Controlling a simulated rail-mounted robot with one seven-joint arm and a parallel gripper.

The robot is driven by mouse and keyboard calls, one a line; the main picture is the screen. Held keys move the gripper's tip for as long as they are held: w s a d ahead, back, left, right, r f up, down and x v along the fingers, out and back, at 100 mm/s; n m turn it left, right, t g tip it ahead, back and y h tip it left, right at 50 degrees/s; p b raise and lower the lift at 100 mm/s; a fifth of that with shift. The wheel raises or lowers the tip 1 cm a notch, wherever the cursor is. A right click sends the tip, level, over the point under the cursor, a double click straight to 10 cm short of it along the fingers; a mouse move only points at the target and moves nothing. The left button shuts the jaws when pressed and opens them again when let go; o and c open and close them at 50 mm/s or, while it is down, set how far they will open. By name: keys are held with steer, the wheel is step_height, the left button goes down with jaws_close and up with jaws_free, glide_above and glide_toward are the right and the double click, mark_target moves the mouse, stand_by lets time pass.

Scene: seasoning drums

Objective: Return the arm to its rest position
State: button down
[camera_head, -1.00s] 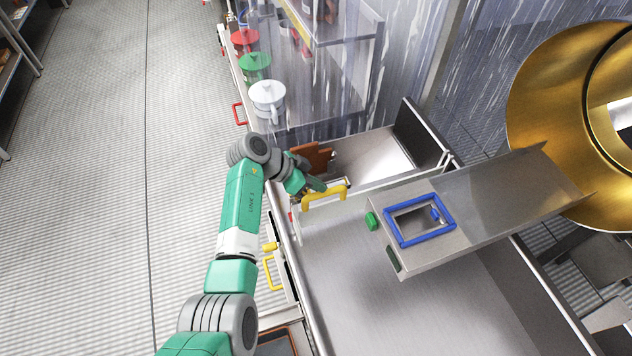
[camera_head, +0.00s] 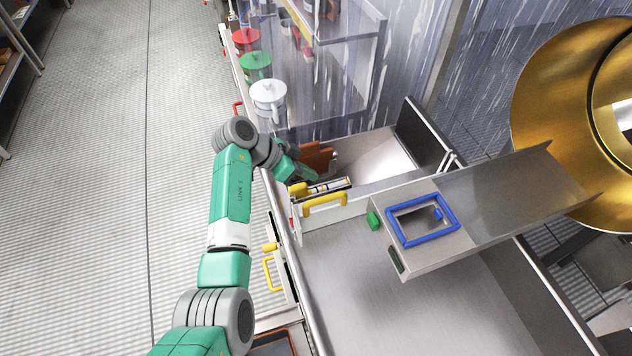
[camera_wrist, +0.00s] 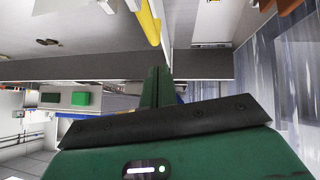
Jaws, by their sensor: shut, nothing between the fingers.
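My green arm reaches up the left side of the counter in the head view, with its end near the open bin (camera_head: 372,165). My gripper (camera_head: 312,175) is over the near left part of this bin, beside a brown object (camera_head: 318,157) and just behind the yellow handle (camera_head: 325,204). In the wrist view my gripper (camera_wrist: 156,75) shows as a dark green body with its fingers together and nothing held. A yellow bar (camera_wrist: 149,22) is just past the fingertips there. The fingertips are small and partly hidden in the head view.
A steel chute with a blue frame (camera_head: 422,219) leads to the golden drum (camera_head: 570,110). A glass-sided shelf rises behind the bin. The floor at left is clear.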

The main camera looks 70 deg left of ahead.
steer(key=v, duration=0.7)
steer(key=w+d+r+t+y, duration=0.1)
steer(key=w+d+r+y, duration=0.2)
steer(key=w+d+r, duration=0.6)
steer(key=w+d+r+t+y, duration=0.2)
steer(key=w+d+r, duration=0.3)
steer(key=w, duration=0.5)
steer(key=w+d+r+t+y, duration=0.1)
steer(key=w+d+r+t, duration=0.25)
steer(key=d+r, duration=0.65)
steer(key=s+d+r+t+h, duration=0.1)
steer(key=s+d+r+t, duration=0.15)
steer(key=d+r, duration=0.55)
steer(key=s+d+r+t, duration=0.1)
steer(key=d+r+t, duration=0.2)
steer(key=d+r, duration=0.5)
steer(key=s+d+r+t+h, duration=0.35)
steer(key=s+d+r, duration=0.25)
steer(key=s+d, duration=0.45)
step_height(320, 180, up, 15)
steer(key=w+y+p, duration=0.1)
steer(key=p, duration=1.3)
steer(key=shift+d+f, duration=0.15)
steer(key=shift+d, duration=0.15)
